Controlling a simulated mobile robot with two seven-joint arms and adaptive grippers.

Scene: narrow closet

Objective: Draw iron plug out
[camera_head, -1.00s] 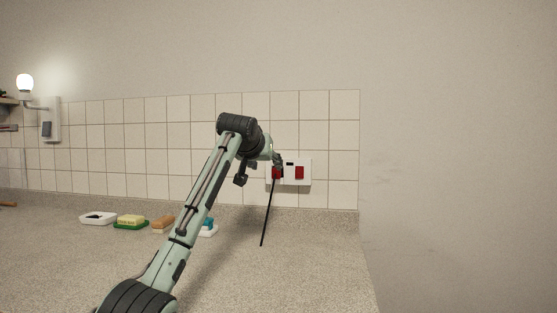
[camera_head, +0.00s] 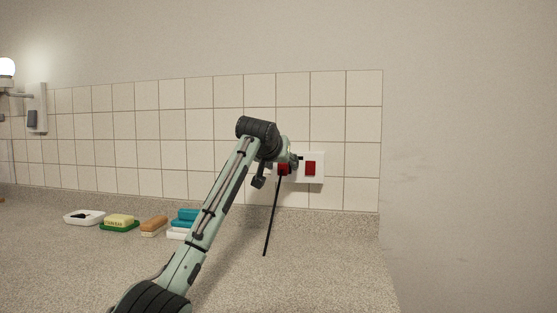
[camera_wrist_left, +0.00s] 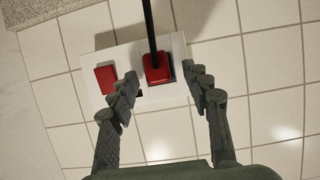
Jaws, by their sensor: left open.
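The iron plug (camera_head: 283,169) is red with a black cord (camera_head: 271,222) hanging down to the counter. It sits in the white wall socket plate (camera_head: 316,178), beside a red switch (camera_head: 310,168). In the left wrist view the red plug (camera_wrist_left: 157,68) shows between the fingers of my left gripper (camera_wrist_left: 161,85). The fingers are open, one on each side of the plug, with gaps visible. In the head view my left gripper (camera_head: 291,160) is at the plug and partly hidden by its own wrist. My right gripper is out of view.
Soap dishes and brushes stand on the counter to the left: a white dish (camera_head: 84,217), a yellow sponge on a green dish (camera_head: 119,222), a brown brush (camera_head: 153,226) and a blue item (camera_head: 186,217). A wall lamp (camera_head: 7,68) is at far left. The right counter is clear.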

